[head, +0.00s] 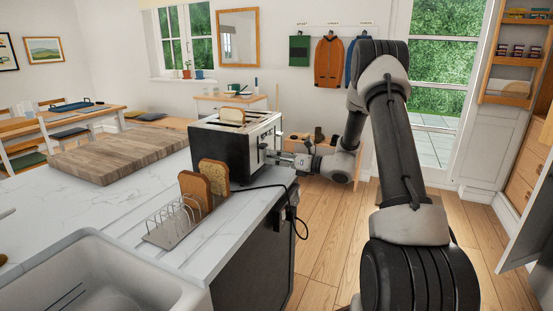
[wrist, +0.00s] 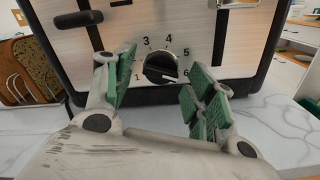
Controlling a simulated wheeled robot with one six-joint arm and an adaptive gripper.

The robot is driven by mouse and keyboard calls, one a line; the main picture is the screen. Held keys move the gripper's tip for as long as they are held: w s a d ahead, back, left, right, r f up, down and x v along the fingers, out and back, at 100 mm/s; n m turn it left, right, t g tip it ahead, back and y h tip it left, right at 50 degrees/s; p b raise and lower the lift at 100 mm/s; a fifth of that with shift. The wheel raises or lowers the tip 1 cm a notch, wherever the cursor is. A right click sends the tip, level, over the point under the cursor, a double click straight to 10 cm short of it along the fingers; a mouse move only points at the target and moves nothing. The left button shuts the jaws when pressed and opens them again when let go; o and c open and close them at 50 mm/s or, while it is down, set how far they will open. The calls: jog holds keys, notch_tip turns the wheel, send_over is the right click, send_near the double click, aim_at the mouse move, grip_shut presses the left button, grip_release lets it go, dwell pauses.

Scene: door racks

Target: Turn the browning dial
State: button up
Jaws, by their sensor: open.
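The toaster (head: 228,143) stands on the white counter, with a slice of bread in its top slot. In the wrist view its brushed metal front (wrist: 190,25) fills the upper middle. The browning dial (wrist: 161,68) is a round black knob with a pale mark pointing to the right, close to the 6. Numbers 1 to 6 ring it. My gripper (wrist: 157,85) is open, with green-padded fingers to the left and right of the dial. I cannot tell whether either pad touches it. In the head view my gripper (head: 285,158) is at the toaster's right-hand face, and the dial is hidden.
A toast rack (head: 172,222) holding bread slices (head: 213,174) stands in front of the toaster. A black cord (head: 262,187) runs along the counter to a socket at its edge. A black lever (wrist: 78,19) sticks out at upper left. A wooden board (head: 118,150) lies to the left.

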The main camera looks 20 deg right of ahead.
jog(key=c, duration=1)
jog(key=shift+c, duration=0.2)
jog(key=shift+n, duration=0.4)
jog(key=n, duration=0.3)
jog(key=shift+n, duration=0.3)
jog(key=n, duration=0.4)
jog(key=shift+w+d+n, duration=0.1)
jog(key=shift+n, duration=0.2)
jog(key=n, duration=0.4)
jog(key=shift+n, duration=0.3)
jog(key=shift+r+n, duration=0.1)
jog(key=shift+n, duration=2)
